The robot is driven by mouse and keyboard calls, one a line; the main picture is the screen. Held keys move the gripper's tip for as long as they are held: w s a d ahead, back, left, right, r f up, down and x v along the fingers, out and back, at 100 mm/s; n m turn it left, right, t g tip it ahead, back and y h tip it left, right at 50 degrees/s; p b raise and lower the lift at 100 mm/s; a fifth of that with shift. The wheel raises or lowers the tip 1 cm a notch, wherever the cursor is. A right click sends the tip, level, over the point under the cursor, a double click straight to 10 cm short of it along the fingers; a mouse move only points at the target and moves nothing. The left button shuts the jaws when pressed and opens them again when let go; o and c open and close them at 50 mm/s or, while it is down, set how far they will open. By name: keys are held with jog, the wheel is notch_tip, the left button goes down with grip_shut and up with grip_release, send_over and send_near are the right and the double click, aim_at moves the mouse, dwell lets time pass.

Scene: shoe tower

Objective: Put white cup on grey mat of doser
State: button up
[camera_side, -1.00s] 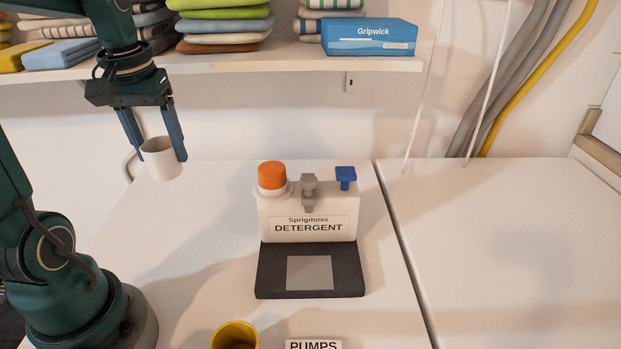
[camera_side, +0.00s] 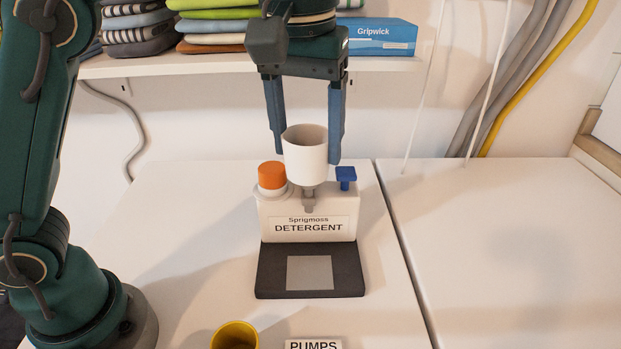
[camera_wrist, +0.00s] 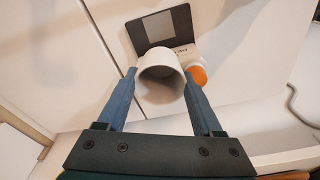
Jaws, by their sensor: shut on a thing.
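The white cup (camera_side: 305,158) is upright between the blue fingers of my gripper (camera_side: 306,150), which is shut on it. In the side view the cup appears in front of the grey spout of the doser and hides part of it. The doser (camera_side: 275,208) is a white box labelled "Sprigmoss DETERGENT" with an orange cap and a blue knob. Its dark base holds the light grey mat (camera_side: 310,272), which is bare. In the wrist view the cup (camera_wrist: 160,82) is held between the fingers, with its open mouth facing the camera and the dark base (camera_wrist: 172,27) beyond it.
A yellow cup (camera_side: 235,337) and a "PUMPS" label (camera_side: 313,345) are at the front edge of the view. A shelf (camera_side: 200,66) with folded cloths and a blue Gripwick box (camera_side: 385,37) is behind my gripper. The right counter (camera_side: 500,250) is clear.

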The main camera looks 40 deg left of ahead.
jog(key=shift+s+d+f, duration=0.15)
jog(key=shift+d, duration=0.1)
jog(key=shift+f, duration=0.35)
notch_tip(320, 180, down, 17)
jog(key=shift+f, duration=0.1)
jog(key=o, duration=1.5)
jog(key=shift+f, duration=0.1)
jog(key=shift+c, duration=0.2)
